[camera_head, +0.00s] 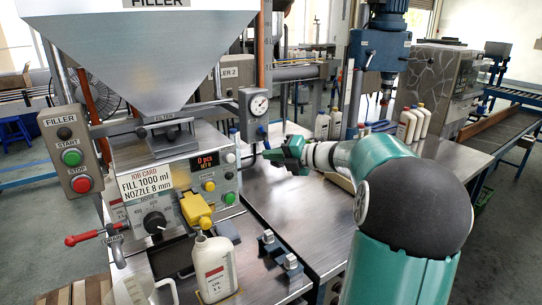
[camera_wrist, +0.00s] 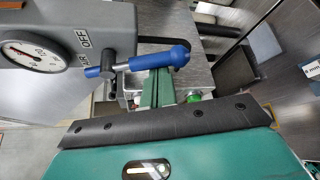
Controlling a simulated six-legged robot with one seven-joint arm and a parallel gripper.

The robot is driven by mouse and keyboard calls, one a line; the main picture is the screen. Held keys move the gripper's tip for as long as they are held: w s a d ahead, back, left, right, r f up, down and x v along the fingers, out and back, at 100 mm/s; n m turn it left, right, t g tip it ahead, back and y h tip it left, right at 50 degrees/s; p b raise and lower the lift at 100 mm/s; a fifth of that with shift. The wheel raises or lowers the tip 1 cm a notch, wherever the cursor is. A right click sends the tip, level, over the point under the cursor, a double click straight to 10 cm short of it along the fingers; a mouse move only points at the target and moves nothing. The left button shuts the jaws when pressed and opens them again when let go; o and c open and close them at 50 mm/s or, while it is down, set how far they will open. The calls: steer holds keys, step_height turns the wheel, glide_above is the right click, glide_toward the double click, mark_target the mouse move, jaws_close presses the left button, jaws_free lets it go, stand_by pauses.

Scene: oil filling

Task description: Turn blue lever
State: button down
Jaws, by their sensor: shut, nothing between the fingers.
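The blue lever (camera_wrist: 140,62) has a blue handle with a rounded end, a bare metal section and a dark pivot. It sticks out sideways from the grey air box (camera_wrist: 70,40), which has a round gauge and the word OFF. In the head view the lever (camera_head: 265,139) shows small, below the gauge box (camera_head: 254,110). My gripper (camera_wrist: 157,78) is shut and empty. Its green fingertips are right beside the lever's handle in the wrist view; I cannot tell whether they touch. My gripper (camera_head: 272,156) also shows in the head view, close to the lever.
The filler machine (camera_head: 160,160) with its hopper and control panel stands left of my gripper. A white bottle (camera_head: 214,265) stands under the yellow nozzle (camera_head: 196,209). A red lever (camera_head: 85,238) is at the far left. The metal bench top (camera_head: 310,215) is mostly clear below my arm.

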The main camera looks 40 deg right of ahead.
steer(key=d+r+n+g+h, duration=0.2)
steer(key=d+r+n+h, duration=0.2)
steer(key=n+h, duration=0.3)
steer(key=shift+d+r+n, duration=0.15)
steer(key=shift+r+n, duration=0.2)
steer(key=shift+n, duration=0.35)
stand_by(0.9)
